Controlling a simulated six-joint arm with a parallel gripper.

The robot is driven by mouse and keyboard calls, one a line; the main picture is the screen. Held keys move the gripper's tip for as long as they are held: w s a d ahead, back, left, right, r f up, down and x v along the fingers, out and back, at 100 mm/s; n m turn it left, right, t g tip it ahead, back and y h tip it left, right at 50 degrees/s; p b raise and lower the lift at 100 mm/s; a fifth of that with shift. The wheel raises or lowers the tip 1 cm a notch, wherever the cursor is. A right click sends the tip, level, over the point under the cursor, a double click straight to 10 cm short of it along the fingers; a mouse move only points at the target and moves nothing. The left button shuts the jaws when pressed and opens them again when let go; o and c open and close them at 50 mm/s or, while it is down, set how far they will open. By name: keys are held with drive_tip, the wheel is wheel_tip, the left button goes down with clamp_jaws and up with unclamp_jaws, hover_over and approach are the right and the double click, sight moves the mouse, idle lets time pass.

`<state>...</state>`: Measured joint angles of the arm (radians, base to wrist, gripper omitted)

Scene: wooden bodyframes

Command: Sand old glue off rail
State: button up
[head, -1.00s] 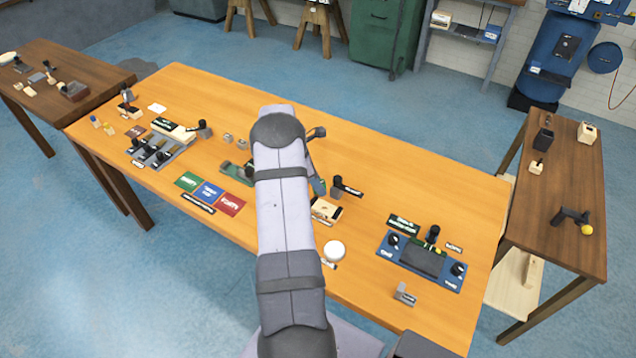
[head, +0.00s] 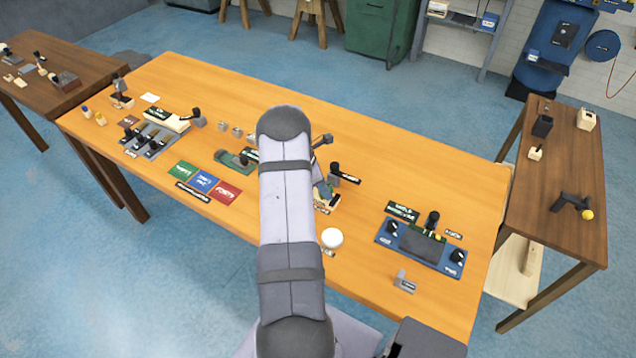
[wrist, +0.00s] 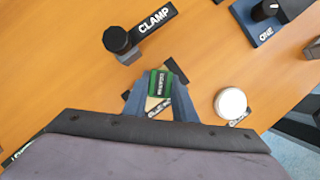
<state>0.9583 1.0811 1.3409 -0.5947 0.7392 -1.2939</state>
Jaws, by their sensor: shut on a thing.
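My gripper (wrist: 158,92) is shut on a small block with a green label (wrist: 160,80) in the wrist view. Pale wood and part of a white-lettered label show just below it, between the fingers. In the head view my gripper (head: 321,188) is low over the table, partly hidden by my arm, at the pale block (head: 334,202). I cannot tell whether the block still touches the table. A cream-coloured piece with a green label (head: 180,124) lies by a grey rack at the left. I cannot tell which piece is the rail, and no glue is discernible.
A black-knobbed post (wrist: 117,39) with a CLAMP label stands just beyond my gripper. A white round disc (head: 332,238) lies nearby. A blue fixture (head: 385,237) with black knobs is at the right. Green, blue and red mats (head: 204,181) lie left. Bare table shows at front right.

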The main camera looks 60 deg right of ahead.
drive_tip(key=s, duration=0.2)
drive_tip(key=shift+s, duration=0.3)
drive_tip(key=shift+a+f, duration=0.1)
drive_tip(key=shift+f, duration=0.05)
drive_tip(key=shift+w+b, duration=0.65)
drive_tip(key=shift+w, duration=2.1)
drive_tip(key=r, duration=0.1)
drive_tip(key=r+p, duration=0.2)
drive_tip(key=shift+w+r, duration=0.25)
drive_tip(key=shift+r, duration=0.15)
wheel_tip(320, 180, up, 5)
drive_tip(key=p, duration=0.3)
drive_tip(key=shift+f, duration=0.2)
drive_tip(key=shift+w, duration=0.1)
